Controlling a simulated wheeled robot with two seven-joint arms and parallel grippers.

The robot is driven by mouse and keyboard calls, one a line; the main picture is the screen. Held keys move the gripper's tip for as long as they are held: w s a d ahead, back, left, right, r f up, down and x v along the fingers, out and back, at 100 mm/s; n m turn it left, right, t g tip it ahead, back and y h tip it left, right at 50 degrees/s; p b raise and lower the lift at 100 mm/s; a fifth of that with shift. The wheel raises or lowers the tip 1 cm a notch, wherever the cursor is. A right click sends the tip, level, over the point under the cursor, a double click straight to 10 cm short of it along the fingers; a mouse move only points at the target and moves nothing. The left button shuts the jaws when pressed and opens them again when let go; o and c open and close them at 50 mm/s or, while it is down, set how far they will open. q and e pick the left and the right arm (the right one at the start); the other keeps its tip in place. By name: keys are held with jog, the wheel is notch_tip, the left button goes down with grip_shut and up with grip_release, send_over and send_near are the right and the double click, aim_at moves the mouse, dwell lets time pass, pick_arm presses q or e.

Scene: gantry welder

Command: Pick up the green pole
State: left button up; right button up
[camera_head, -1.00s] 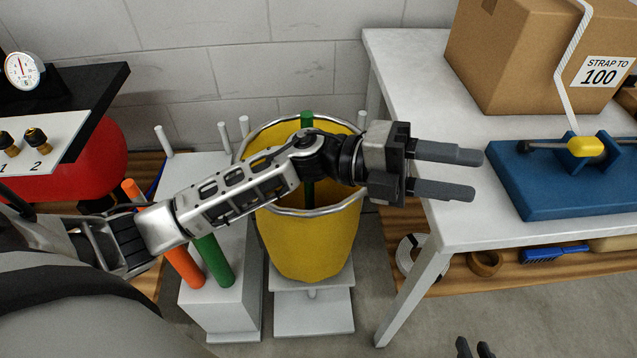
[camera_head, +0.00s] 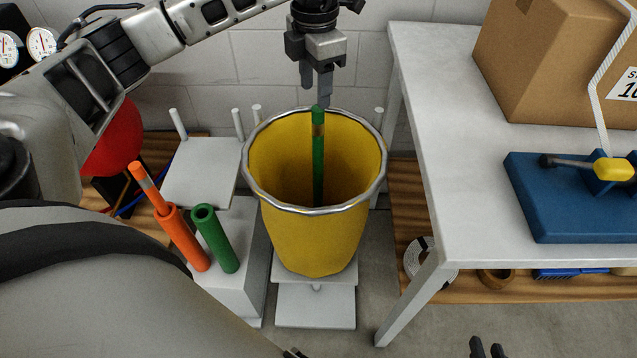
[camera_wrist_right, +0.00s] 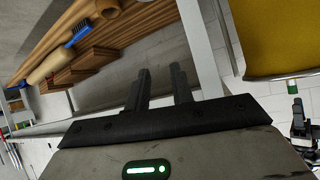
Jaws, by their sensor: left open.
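The green pole (camera_head: 318,165) stands nearly upright inside the yellow bucket (camera_head: 312,240), with a tan band near its top. Its top end reaches about the bucket's far rim in the picture; its lower end is hidden inside. My left gripper (camera_head: 317,97) points down, open and empty, with its fingertips just above the pole's top in the head view. Whether they touch it cannot be told. My right gripper (camera_head: 487,348) is low at the bottom edge, away from the bucket; its fingers (camera_wrist_right: 160,85) are apart with nothing between them in the right wrist view.
An orange pole (camera_head: 146,182) sits in an orange tube (camera_head: 188,240) beside an empty green tube (camera_head: 215,240) on a grey stand. A wall is behind.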

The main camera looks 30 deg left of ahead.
aim_at(319, 125)
pick_arm(q)
jog(key=f, duration=0.6)
jog(key=f+p, duration=0.1)
jog(key=f, duration=0.2)
jog(key=shift+w+d+f, duration=0.2)
jog(key=shift+w+f, duration=0.1)
jog(key=shift+f, duration=0.1)
grip_shut()
